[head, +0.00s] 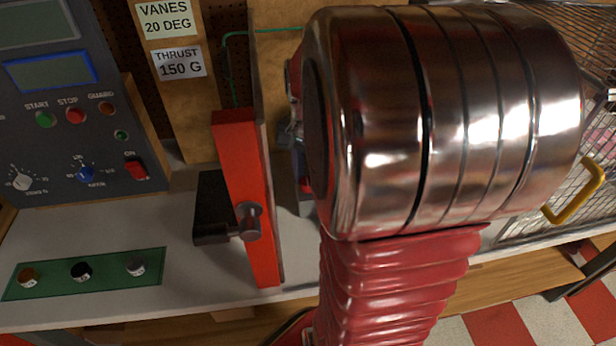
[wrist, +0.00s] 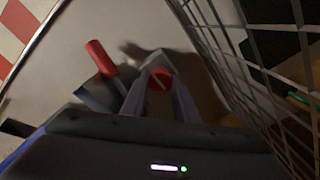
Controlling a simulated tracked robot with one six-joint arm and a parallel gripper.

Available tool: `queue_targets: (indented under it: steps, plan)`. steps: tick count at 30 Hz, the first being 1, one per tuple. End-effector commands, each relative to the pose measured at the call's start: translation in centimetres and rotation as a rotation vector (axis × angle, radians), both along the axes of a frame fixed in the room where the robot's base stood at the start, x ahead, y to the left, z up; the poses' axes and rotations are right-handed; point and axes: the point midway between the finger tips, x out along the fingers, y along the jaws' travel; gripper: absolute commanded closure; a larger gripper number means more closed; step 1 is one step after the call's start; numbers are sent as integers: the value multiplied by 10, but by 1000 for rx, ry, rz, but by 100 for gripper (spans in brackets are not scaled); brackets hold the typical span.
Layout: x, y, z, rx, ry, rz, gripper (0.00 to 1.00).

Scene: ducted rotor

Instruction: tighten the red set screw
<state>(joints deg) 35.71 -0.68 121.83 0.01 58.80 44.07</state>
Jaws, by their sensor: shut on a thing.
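The red set screw (wrist: 160,77) shows in the wrist view as a round red head with a slot across it. It sits at a pale grey block (wrist: 158,59). My gripper (wrist: 160,88) has one finger on each side of the red head and is shut on it. In the head view my own arm covers the gripper and most of the screw's area. A small red patch beside the arm's edge there may be the screw, but I cannot tell.
A red upright bar (head: 247,200) with a grey knob stands left of my arm. Wire mesh (head: 545,205) with a yellow handle (head: 577,195) is at the right; mesh (wrist: 245,80) also runs close beside the gripper. A control panel (head: 70,100) and green strip (head: 85,273) lie left.

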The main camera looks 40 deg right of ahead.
Motion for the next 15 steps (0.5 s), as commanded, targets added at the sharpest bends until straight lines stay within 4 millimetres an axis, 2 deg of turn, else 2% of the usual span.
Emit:
queue_targets:
  steps: [12,13,15]
  plan:
    - [-1,0,0,1,3,-9,95]
    - [-1,0,0,0,3,-9,71]
    - [-1,0,0,1,2,-9,66]
